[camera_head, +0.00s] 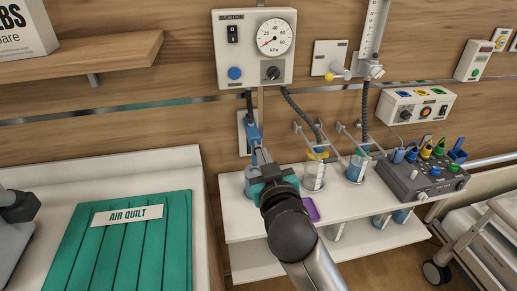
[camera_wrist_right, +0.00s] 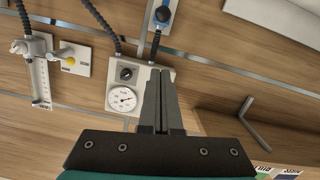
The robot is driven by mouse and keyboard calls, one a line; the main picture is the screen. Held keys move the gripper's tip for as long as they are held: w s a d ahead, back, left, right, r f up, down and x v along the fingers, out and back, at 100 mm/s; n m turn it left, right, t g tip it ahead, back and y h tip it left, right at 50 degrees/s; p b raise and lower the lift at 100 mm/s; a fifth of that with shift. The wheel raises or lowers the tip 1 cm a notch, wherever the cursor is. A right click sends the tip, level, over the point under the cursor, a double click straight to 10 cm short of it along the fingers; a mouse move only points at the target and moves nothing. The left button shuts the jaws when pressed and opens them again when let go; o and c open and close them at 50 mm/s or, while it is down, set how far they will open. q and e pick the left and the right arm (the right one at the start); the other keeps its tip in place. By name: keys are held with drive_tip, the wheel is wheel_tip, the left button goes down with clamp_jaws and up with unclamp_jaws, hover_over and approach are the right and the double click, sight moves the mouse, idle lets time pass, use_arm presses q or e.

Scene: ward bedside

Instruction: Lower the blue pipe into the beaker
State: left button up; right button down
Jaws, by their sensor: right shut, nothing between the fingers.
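The blue pipe (camera_head: 253,132) hangs from a black hose below the suction unit, in front of a white wall plate. Its blue part also shows at the top of the right wrist view (camera_wrist_right: 164,18). A clear beaker (camera_head: 250,186) stands on the white shelf below it, partly hidden by my gripper. My right gripper (camera_head: 263,155) is shut and empty, just below the pipe's visible blue part and above that beaker. Its closed fingers fill the middle of the right wrist view (camera_wrist_right: 162,100). I cannot tell whether they touch the pipe.
More beakers with blue and yellow marks (camera_head: 314,180) stand to the right on the shelf (camera_head: 255,228), beside a grey control box (camera_head: 425,180). The suction unit (camera_head: 254,47) is on the wall above. A green air quilt (camera_head: 130,245) lies at left.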

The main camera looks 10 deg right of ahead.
drive_tip(key=w+f+b, duration=0.1)
drive_tip(key=w+f, duration=0.4)
drive_tip(key=w, duration=0.4)
drive_tip(key=shift+w+d, duration=0.25)
drive_tip(key=shift+d, duration=0.2)
drive_tip(key=shift+f, duration=0.15)
wheel_tip(320, 180, down, 12)
drive_tip(key=b, duration=0.9)
drive_tip(key=shift+r, duration=0.2)
